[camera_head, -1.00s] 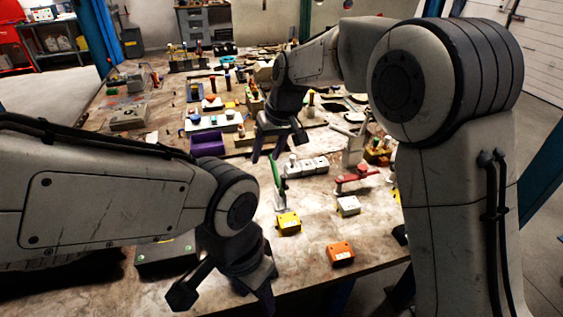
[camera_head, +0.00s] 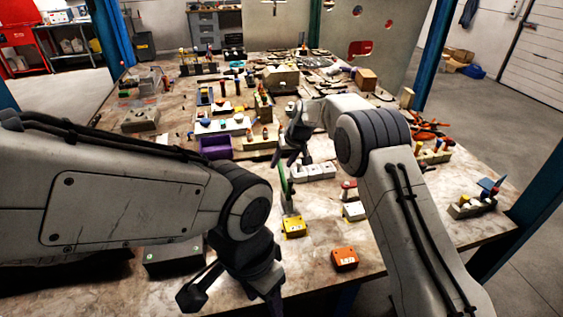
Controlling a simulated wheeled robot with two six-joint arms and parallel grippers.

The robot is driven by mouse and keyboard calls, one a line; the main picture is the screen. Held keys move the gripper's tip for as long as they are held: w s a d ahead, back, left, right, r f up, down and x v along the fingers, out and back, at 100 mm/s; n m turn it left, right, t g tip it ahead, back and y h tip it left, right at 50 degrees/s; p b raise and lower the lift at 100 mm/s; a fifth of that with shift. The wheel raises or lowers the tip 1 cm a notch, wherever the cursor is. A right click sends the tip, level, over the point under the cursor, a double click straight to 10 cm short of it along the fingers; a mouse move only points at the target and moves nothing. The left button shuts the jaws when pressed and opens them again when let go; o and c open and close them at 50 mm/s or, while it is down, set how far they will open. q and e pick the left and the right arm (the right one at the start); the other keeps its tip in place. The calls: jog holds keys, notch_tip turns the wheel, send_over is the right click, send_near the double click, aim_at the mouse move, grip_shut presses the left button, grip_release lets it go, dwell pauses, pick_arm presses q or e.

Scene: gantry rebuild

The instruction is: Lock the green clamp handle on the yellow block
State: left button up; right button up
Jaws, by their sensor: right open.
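The green clamp handle (camera_head: 284,178) stands upright, just behind the yellow block (camera_head: 293,227) on the table. The yellow block lies near the table's front middle. My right gripper (camera_head: 291,160) is open, with its fingers pointing down, right at the top of the green handle in the picture. I cannot tell whether it touches the handle or is behind it. My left gripper (camera_head: 232,300) is open and empty, at the front left of the yellow block. The clamp's lower parts are small and hard to make out.
An orange block (camera_head: 344,259) and a white block (camera_head: 354,211) lie to the right of the yellow block. A grey-white piece (camera_head: 315,171) and a purple bin (camera_head: 215,147) are behind. A dark box (camera_head: 172,259) lies by my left arm.

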jog(key=shift+w+a+f, duration=0.2)
jog(key=shift+f, duration=0.4)
grip_shut()
dwell(1.1)
